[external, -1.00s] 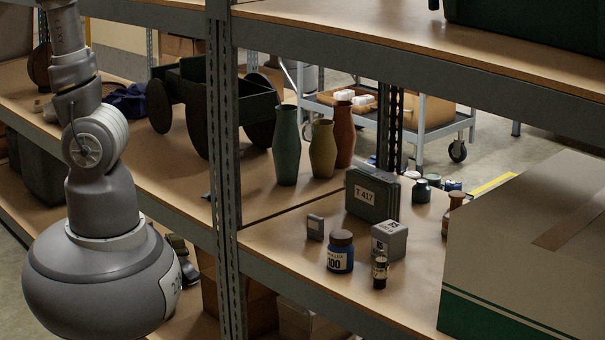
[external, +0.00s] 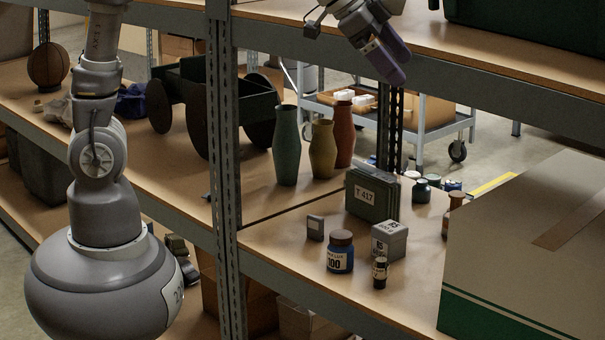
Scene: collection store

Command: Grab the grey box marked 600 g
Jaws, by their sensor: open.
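A grey box (external: 391,240) with white labels on its top and front stands on the middle shelf, right of centre. Its lettering is too small to read as 600 g. A smaller, thin grey box (external: 315,228) stands to its left; I see no readable mark on it. My gripper (external: 398,70) hangs at the top, in front of the upper shelf's edge and above the labelled grey box in the picture. It is open, well apart from both boxes, and nothing shows between its fingers. The links leading to it are partly out of frame.
A blue jar marked 100 (external: 340,253) and a small dark bottle (external: 380,272) stand close to the labelled box. A green T 417 case (external: 371,196) is behind it. A large carton (external: 530,250) blocks the right. The upper shelf (external: 480,62) overhangs; a post (external: 222,180) stands left.

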